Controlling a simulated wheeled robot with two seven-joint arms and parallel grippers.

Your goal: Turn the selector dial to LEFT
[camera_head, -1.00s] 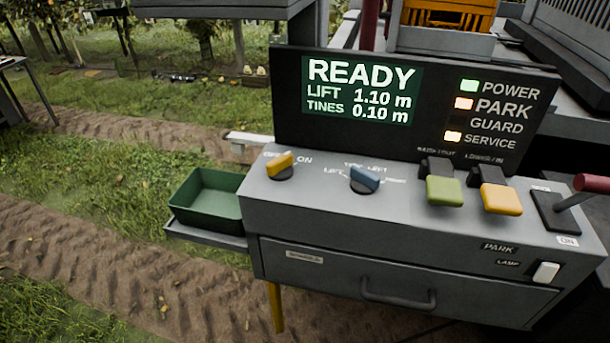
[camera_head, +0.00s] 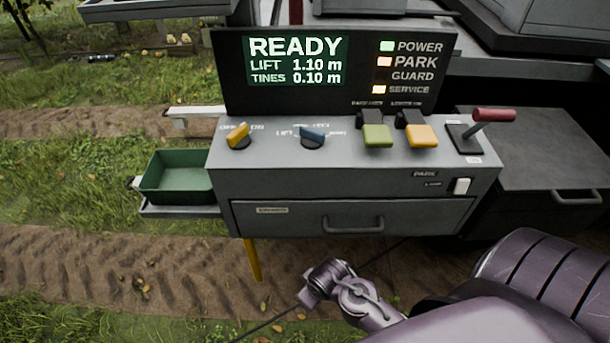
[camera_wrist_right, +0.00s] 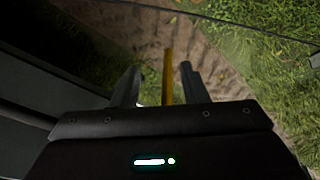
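The selector dial (camera_head: 312,138) is a blue knob on a dark round base on the grey console top (camera_head: 270,165), with small labels around it. LIFT reads to its left; the other labels are too small to read surely. Its blue bar lies roughly sideways, and I cannot tell which label it points to. My right arm comes in from the lower right of the head view, below and in front of the console, well apart from the dial. In the right wrist view my right gripper (camera_wrist_right: 159,70) has its fingers apart and nothing between them. My left gripper is not in view.
An orange OFF/ON knob (camera_head: 238,137) stands left of the dial. Green (camera_head: 377,136) and yellow (camera_head: 422,136) levers and a red-handled lever (camera_head: 492,115) stand to its right. The display (camera_head: 296,62) reads READY. A green tray (camera_head: 178,180) sits at the left.

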